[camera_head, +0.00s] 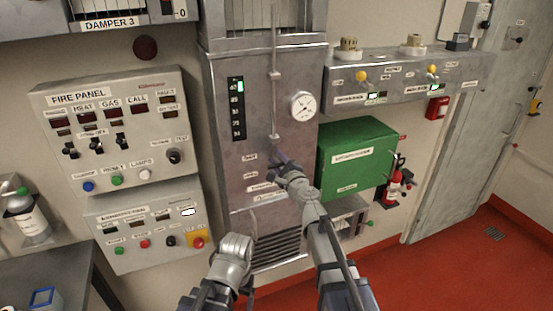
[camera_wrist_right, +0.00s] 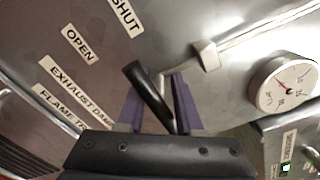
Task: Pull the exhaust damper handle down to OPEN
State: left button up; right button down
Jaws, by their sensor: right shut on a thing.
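The exhaust damper handle (camera_wrist_right: 150,95) is a black grip, seen in the right wrist view between the purple fingers of my right gripper (camera_wrist_right: 160,98). The fingers are shut on it. In the head view my right gripper (camera_head: 279,157) is at the front of the grey metal cabinet, at the lower end of a vertical rod (camera_head: 274,95), and mostly hides the handle. The SHUT label (camera_wrist_right: 125,17) and OPEN label (camera_wrist_right: 79,45) are on the panel beside the handle. The handle lies nearer the SHUT label's level than the EXHAUST DAMPER label.
A round gauge (camera_head: 303,106) and a green box (camera_head: 356,157) are right of the handle. The fire panel (camera_head: 118,128) is on the left wall. A vent grille (camera_head: 277,249) is below. A red extinguisher (camera_head: 395,187) hangs further right. The red floor at right is clear.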

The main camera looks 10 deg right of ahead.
dwell(0.7)
notch_tip(320, 180, down, 7)
jog(key=b, duration=0.7)
jog(key=shift+s, duration=0.25)
jog(key=c, duration=1)
grip_release()
jog(key=shift+f, duration=0.2)
jog(key=shift+o, duration=0.4)
jog(key=shift+w+f, duration=0.1)
jog(key=shift+w, duration=0.05)
